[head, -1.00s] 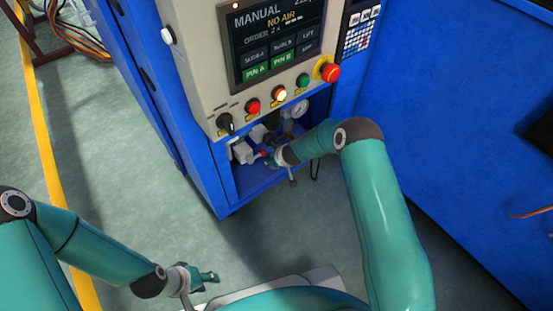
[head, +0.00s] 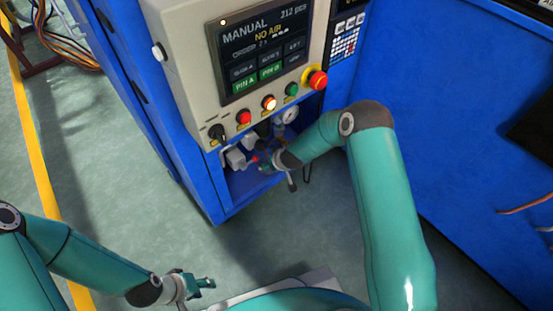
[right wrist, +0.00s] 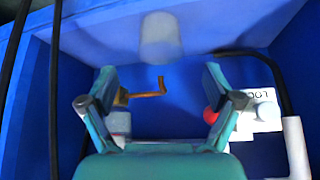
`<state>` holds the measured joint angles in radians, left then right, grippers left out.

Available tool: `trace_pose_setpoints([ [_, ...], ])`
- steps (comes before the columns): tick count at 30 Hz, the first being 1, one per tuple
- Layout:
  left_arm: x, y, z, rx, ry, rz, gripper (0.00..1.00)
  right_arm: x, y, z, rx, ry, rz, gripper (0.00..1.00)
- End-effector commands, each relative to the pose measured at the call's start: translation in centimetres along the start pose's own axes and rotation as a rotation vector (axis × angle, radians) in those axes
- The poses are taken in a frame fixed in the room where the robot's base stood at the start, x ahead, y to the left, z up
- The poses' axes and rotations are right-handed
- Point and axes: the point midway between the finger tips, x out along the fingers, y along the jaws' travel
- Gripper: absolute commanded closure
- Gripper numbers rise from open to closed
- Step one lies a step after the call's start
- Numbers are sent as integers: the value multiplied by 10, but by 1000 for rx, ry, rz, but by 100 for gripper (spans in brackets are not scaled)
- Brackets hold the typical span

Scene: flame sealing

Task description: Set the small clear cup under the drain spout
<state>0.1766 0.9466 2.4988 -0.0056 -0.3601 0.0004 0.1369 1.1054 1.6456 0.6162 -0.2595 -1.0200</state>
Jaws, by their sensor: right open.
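My right gripper (right wrist: 160,82) is open and empty inside the blue cabinet bay. In the head view it shows small at the mouth of the bay (head: 268,163). A pale, translucent cylinder that looks like the small clear cup (right wrist: 160,38) is beyond the fingertips in the right wrist view, apart from both fingers. A brass tube with a bent end, apparently the drain spout (right wrist: 150,93), shows between the fingers in the picture. The cup cannot be made out in the head view. My left gripper (head: 205,284) is away from the cabinet; its opening is unclear.
In the right wrist view, a red knob (right wrist: 210,115) and a white labelled box (right wrist: 258,108) lie beside one finger. A gauge (head: 290,114) is in the bay. The control panel (head: 262,60) overhangs it.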

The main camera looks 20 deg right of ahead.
Motion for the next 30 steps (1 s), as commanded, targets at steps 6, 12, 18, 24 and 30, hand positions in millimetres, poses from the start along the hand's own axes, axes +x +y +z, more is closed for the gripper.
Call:
trace_pose_setpoints([
  [6,-15,5,0,0,0,0,60,-41,0,-2,0,0,0,10],
  [12,-17,6,0,0,0,0,60,-56,-7,17,18,-28,-18,10],
  [18,-17,6,0,0,0,0,60,-87,-48,115,148,-201,-118,10],
  [24,-17,6,0,0,0,0,60,-151,-95,215,321,-417,-217,10],
  [30,-17,6,0,0,0,0,60,-183,-114,250,399,-512,-250,10],
])
